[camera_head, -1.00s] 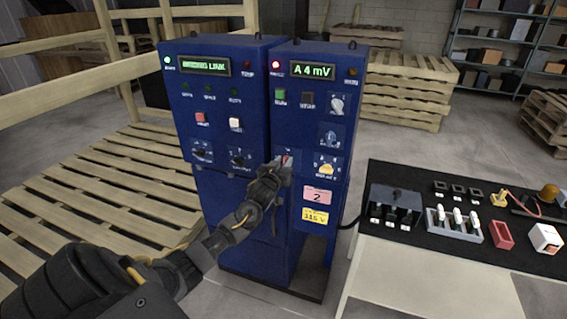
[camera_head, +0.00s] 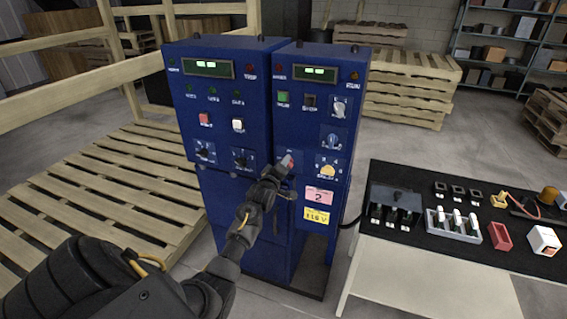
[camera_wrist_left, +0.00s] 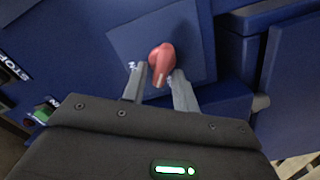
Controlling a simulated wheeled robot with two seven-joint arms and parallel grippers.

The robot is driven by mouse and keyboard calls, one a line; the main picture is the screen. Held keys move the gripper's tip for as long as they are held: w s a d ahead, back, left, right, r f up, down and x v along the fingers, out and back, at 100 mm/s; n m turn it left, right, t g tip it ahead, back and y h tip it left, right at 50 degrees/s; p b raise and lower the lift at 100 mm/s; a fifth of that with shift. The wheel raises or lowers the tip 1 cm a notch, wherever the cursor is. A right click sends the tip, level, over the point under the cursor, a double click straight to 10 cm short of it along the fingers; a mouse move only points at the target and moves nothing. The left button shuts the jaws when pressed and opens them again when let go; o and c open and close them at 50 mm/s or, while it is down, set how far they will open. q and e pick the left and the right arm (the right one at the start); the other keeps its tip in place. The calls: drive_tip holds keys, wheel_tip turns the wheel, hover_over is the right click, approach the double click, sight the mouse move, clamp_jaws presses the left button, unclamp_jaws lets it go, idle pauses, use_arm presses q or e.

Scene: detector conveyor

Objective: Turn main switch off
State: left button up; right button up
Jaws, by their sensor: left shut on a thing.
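The main switch appears as a red rotary knob (camera_wrist_left: 161,60) on a blue panel plate in the left wrist view. In the head view the red knob (camera_head: 287,161) sits low on the left side of the right blue cabinet (camera_head: 310,90). My left gripper (camera_wrist_left: 158,80) is at the knob, with one finger on each side of it, shut on it. In the head view the left gripper (camera_head: 284,166) partly covers the switch. The displays on both cabinets show only short green dashes, and the small lamps look dark. My right gripper is not in view.
A second blue cabinet (camera_head: 220,110) stands directly left. Wooden pallets (camera_head: 100,190) lie at the left.

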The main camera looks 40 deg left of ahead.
use_arm(q)
drive_tip(key=n, duration=0.2)
drive_tip(key=n+p, duration=0.1)
drive_tip(key=n, duration=0.3)
drive_tip(key=shift+f, duration=0.4)
drive_tip(key=shift+n+p, duration=0.3)
drive_tip(key=o, duration=0.6)
drive_tip(key=b+v, duration=0.2)
drive_tip(key=v, duration=0.8)
drive_tip(key=shift+s+d, duration=0.15)
drive_tip(key=shift+s, duration=0.2)
